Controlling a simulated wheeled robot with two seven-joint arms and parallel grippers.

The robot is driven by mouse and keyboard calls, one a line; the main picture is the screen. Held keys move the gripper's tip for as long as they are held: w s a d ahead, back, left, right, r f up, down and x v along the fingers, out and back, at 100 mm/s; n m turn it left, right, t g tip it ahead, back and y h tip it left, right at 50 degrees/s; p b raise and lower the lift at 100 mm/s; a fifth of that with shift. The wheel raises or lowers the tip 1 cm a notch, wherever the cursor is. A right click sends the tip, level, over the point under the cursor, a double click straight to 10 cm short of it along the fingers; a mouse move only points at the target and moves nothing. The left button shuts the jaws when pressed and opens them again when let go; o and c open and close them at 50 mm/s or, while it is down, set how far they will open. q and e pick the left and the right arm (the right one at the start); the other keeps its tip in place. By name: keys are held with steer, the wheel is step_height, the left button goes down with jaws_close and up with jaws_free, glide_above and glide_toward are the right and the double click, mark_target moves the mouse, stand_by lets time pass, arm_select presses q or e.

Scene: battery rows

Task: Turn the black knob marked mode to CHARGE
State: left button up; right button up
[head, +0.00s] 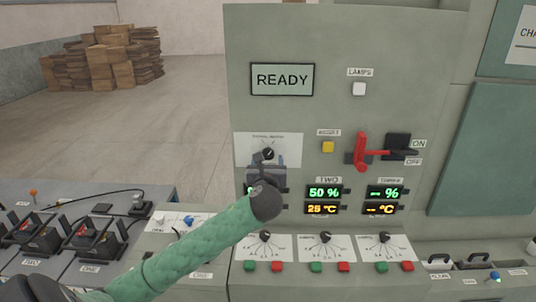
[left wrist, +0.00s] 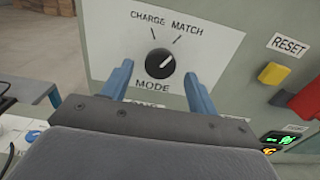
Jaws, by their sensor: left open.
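The black mode knob (left wrist: 160,62) sits on a white plate (left wrist: 105,50) in the left wrist view, with CHARGE printed at upper left and MATCH at upper right. Its white pointer line is turned to the upper right, toward the MATCH mark. It also shows in the head view (head: 267,153), just above my left gripper. My left gripper (left wrist: 160,80) is open, its two blue fingers on either side of the knob and apart from it. The gripper also shows in the head view (head: 264,160), facing the panel. My right gripper is not in view.
A yellow reset button (head: 328,147) and a red lever (head: 361,150) stand to the right on the panel. Displays (head: 323,191) and lower knobs (head: 326,238) are below. A sign reads READY (head: 282,79). Battery bays (head: 85,235) are at left.

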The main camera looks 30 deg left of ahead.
mark_target(268, 152)
arm_select(q)
steer(key=shift+p+x, duration=0.35)
steer(key=shift+x, duration=1.1)
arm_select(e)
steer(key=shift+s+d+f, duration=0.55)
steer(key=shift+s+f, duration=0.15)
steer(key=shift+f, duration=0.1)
arm_select(q)
steer(key=c, duration=1)
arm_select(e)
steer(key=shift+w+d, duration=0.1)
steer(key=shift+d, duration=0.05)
